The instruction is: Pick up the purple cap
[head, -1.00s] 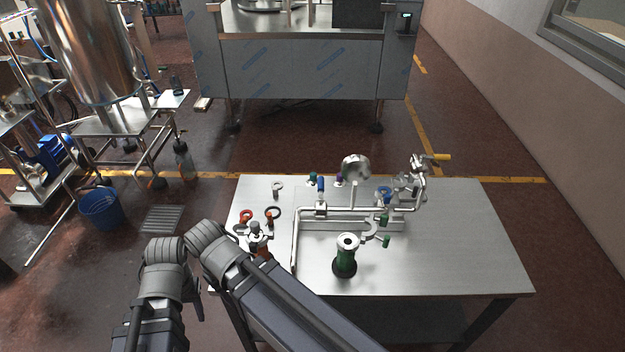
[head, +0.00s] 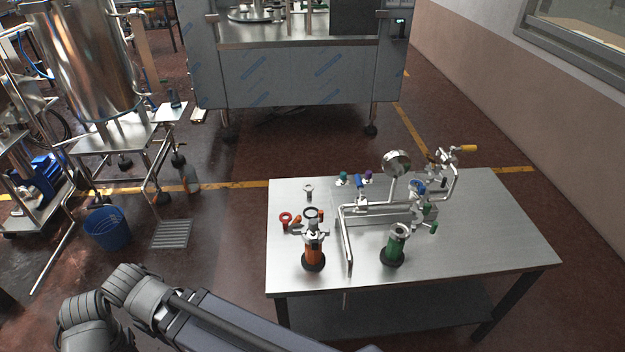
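The purple cap (head: 368,176) is a small thing near the back edge of the steel table, behind the pipe assembly (head: 385,207) and left of the round gauge (head: 396,162). It is too small to make out in detail. A teal cap (head: 343,178) is to its left, with a blue part (head: 359,183) just in front, between them. Grey links of my own arm show at the lower left, well away from the cap. Neither of my grippers is in view.
The steel table (head: 490,238) holds an orange-bodied part (head: 313,250), a green-bodied part (head: 395,245), a red ring (head: 286,218), a dark ring (head: 311,213) and a grey eyelet part (head: 308,191). The table's right side is clear. A blue bucket (head: 108,230) stands on the floor at left.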

